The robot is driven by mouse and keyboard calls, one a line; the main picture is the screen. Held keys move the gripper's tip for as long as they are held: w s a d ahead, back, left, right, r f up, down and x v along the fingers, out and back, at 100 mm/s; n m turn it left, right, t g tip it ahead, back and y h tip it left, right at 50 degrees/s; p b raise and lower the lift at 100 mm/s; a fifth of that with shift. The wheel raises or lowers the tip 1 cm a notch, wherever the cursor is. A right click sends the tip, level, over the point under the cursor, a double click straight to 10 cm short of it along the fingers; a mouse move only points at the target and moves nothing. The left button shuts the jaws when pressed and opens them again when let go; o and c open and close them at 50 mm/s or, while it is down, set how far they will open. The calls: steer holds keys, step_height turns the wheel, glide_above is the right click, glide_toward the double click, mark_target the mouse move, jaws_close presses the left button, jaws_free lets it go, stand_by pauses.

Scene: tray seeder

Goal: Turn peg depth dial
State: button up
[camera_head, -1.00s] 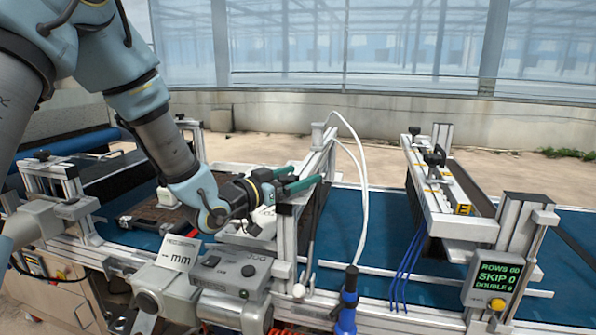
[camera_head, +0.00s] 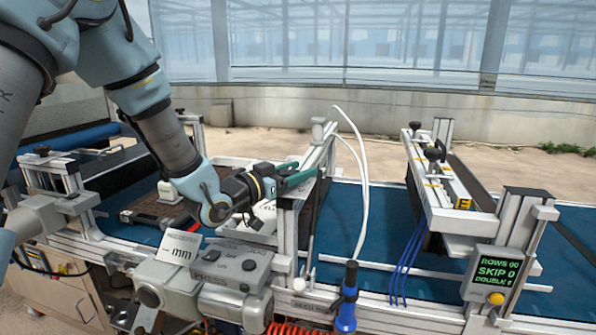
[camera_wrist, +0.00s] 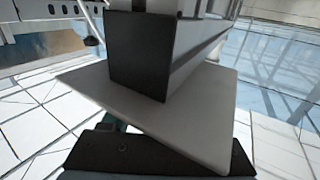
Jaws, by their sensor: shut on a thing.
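My gripper (camera_head: 297,178) reaches in from the left, its green fingers at the upright post of the near peg frame (camera_head: 287,235). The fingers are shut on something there. I take it to be the peg depth dial, but the dial is hidden by the fingers and the post. In the wrist view, a dark part of my gripper (camera_wrist: 150,155) fills the bottom edge. A flat grey plate (camera_wrist: 185,115) and a black-ended aluminium profile (camera_wrist: 140,58) stand close in front of it. A small readout with "mm" (camera_head: 181,252) sits lower left; its number cannot be read.
A grey control box (camera_head: 230,268) stands just below my gripper. White hoses (camera_head: 364,200) loop at its right. A blue-handled tool (camera_head: 347,300) stands at the front. A second frame (camera_head: 440,190) and a green-lettered display (camera_head: 495,268) are at the right. Blue belt (camera_head: 385,235) lies between the frames.

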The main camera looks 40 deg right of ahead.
mark_target(302, 186)
steer(key=shift+c, duration=0.7)
steer(key=shift+m+g, duration=0.3)
steer(key=shift+g, duration=0.2)
steer(key=m+g, duration=0.1)
steer(key=g, duration=0.1)
steer(key=shift+s+m+g+b, duration=0.2)
steer(key=shift+m+g+b, duration=0.1)
steer(key=shift+m+g, duration=0.1)
steer(key=m+g+y, duration=0.1)
steer(key=m+g, duration=0.1)
steer(key=s+m+g+y, duration=0.1)
steer(key=g, duration=0.2)
steer(key=shift+a+m, duration=0.15)
steer(key=shift+m, duration=0.25)
steer(key=m+g+y, duration=0.2)
steer(key=g, duration=0.1)
steer(key=m+g+y, duration=0.1)
steer(key=shift+s+a+g, duration=0.25)
steer(key=shift+s+g, duration=0.15)
steer(key=shift+s+a+m+g+y, duration=0.15)
steer(key=shift+m+g+y, duration=0.5)
steer(key=shift+y, duration=0.1)
steer(key=shift+s+a+m+g+y, duration=0.1)
steer(key=shift+a+m+g+y, duration=0.05)
steer(key=shift+m+g+y, duration=0.5)
